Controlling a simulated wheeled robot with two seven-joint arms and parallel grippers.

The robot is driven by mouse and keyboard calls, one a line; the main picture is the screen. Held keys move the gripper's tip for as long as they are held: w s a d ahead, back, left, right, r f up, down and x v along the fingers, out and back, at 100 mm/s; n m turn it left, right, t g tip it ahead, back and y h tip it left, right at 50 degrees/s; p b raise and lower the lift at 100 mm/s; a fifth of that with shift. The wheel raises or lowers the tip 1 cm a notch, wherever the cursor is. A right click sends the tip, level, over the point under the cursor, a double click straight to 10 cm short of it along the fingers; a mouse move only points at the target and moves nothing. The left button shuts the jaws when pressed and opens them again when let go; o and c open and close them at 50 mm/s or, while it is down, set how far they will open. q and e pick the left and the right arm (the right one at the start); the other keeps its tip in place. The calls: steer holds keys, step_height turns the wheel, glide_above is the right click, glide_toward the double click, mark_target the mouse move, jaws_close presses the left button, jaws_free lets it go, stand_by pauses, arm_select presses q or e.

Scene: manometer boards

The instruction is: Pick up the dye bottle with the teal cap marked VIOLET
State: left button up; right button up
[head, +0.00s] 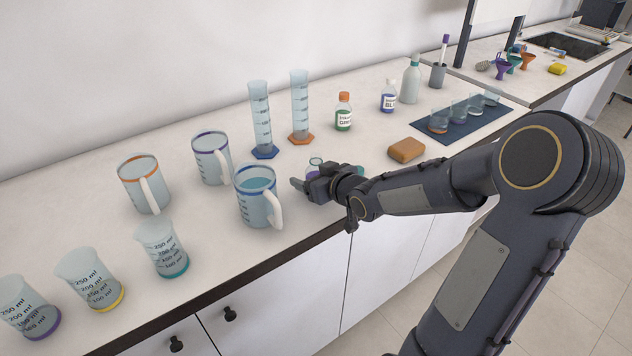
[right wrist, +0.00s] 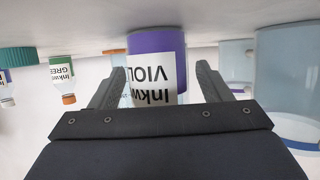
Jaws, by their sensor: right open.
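The dye bottle marked VIOLET (right wrist: 157,48) shows upside down in the right wrist view, with a violet body and white label; its cap is hidden there. In the head view only a little of the bottle (head: 312,174) shows, with a teal top, behind my right gripper (head: 304,187). My right gripper is open, and its two fingers (right wrist: 160,78) stand on either side of the bottle in the wrist view. I cannot tell whether they touch it. My left gripper is not in view.
Left of the gripper stands a jug with liquid (head: 257,200). Behind are two measuring cylinders (head: 301,105) and the green (head: 343,113) and blue (head: 388,97) dye bottles. A brown sponge (head: 407,150) and a dark mat (head: 450,138) with beakers lie right. A teal item (right wrist: 17,57) is nearby.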

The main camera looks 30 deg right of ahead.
steer(key=shift+w+f, duration=0.15)
steer(key=shift+w, duration=0.25)
steer(key=shift+c, duration=0.3)
steer(key=c, duration=1.1)
steer(key=shift+o, duration=0.2)
steer(key=shift+r+p, duration=0.4)
steer(key=shift+r, duration=0.75)
steer(key=s+r+p, duration=0.9)
steer(key=s+r, duration=0.1)
steer(key=s, duration=0.4)
steer(key=shift+d+r+p, duration=0.25)
steer(key=shift+r+p, duration=0.15)
